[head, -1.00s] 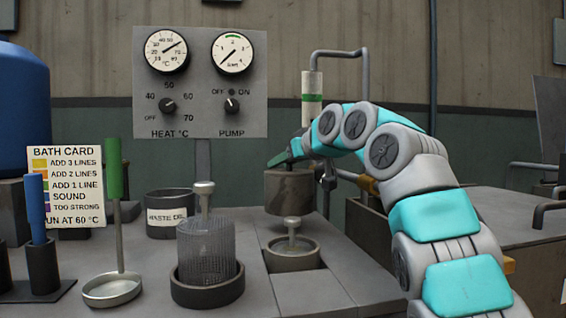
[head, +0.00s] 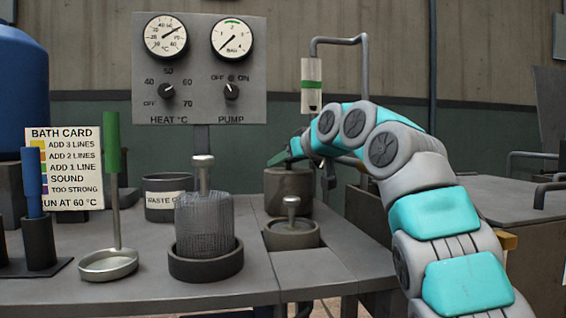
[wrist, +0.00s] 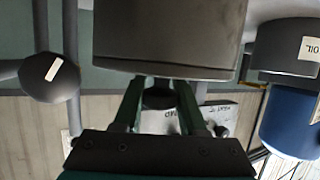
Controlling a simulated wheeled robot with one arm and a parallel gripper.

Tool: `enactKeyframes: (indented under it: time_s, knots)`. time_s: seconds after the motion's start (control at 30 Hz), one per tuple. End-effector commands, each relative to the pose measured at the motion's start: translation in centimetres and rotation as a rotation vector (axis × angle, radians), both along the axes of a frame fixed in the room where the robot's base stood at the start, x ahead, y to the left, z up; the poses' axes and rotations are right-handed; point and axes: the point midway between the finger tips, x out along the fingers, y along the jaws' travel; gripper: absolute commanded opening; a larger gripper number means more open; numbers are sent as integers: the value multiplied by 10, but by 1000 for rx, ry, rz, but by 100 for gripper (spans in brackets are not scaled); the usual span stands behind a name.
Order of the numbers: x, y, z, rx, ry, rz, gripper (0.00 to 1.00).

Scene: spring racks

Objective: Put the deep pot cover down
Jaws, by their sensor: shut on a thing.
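The deep pot cover (head: 288,188) is a dark grey, deep cylinder behind the small round well in the head view. My gripper (head: 295,152) is above it and shut on its top. In the wrist view the cover (wrist: 170,35) fills the top of the picture, and the green fingers of my gripper (wrist: 158,100) close on a dark knob at its end. The cover looks upright. Its base is low over the bench behind the well; I cannot tell whether it touches.
A knobbed lid sits in the round well (head: 291,240) in front of the cover. A mesh basket (head: 204,225) stands in a dark ring to the left. The waste pot (head: 167,198) is left of the cover. A pipe with a sight tube (head: 311,72) rises behind.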

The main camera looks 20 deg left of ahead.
Motion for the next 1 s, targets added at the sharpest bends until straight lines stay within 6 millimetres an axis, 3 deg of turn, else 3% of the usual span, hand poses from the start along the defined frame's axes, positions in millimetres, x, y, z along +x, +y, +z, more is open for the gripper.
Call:
enactKeyframes:
  time_s: [0.47, 0.5, 0.8, 1.0]
  knots:
    - [0, 0, -9, 2, -1, 0, 0]
    - [0, 0, -8, 2, -1, 0, 44]
    - [0, 0, -8, 1, -1, 0, 76]
    - [0, 0, -9, 0, 0, 0, 76]
